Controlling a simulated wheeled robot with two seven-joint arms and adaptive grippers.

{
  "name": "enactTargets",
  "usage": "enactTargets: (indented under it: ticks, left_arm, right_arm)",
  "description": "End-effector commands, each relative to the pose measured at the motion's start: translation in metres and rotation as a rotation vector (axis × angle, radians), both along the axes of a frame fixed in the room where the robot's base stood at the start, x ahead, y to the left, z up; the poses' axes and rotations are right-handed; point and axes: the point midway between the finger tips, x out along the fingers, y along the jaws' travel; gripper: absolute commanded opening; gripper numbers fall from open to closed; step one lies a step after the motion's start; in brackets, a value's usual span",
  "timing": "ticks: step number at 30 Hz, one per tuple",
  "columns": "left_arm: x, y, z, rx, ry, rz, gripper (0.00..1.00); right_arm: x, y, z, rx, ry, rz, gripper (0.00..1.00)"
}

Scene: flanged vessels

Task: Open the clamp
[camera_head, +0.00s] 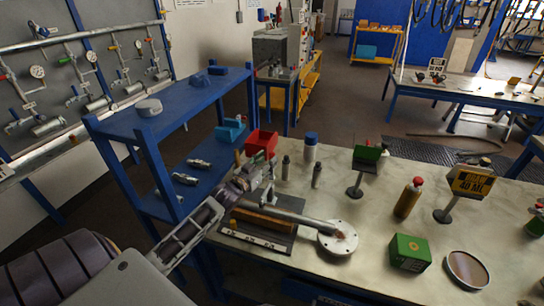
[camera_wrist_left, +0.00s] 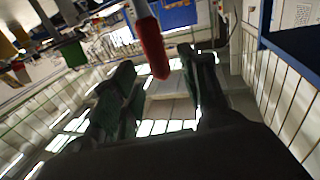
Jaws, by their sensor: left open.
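A metal vessel with a pale round flange (camera_head: 338,240) lies on a dark board (camera_head: 270,243) on the table. My left gripper (camera_head: 258,180) is at the vessel's rear end, beside the red bin, and partly hides what is there. In the left wrist view my left gripper (camera_wrist_left: 165,85) is open. A red handle (camera_wrist_left: 152,48) reaches down from the top between its two fingers, apparently touching neither. It looks like the clamp's handle; the clamp body cannot be made out clearly. My right gripper is not in view.
A red bin (camera_head: 262,143) stands behind my left gripper. A blue shelf (camera_head: 168,100) is close on the left. Bottles, a green box (camera_head: 409,252), a round dish (camera_head: 467,269) and small stands fill the table's right. The table (camera_head: 300,274) has bare room at its front.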

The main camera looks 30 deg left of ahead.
Motion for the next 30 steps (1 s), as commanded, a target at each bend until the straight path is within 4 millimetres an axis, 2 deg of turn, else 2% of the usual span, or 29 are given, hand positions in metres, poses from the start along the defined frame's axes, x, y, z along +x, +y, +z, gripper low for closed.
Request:
enactTargets:
  ticks: [15, 30]
  left_arm:
    - [0.035, -0.001, 0.001, 0.0, -0.001, 0.0, 0.44]
    - [0.041, -0.001, 0.0, 0.001, 0.0, -0.001, 0.44]
  right_arm:
    - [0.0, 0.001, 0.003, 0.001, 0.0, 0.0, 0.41]
    - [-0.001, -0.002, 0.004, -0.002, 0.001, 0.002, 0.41]
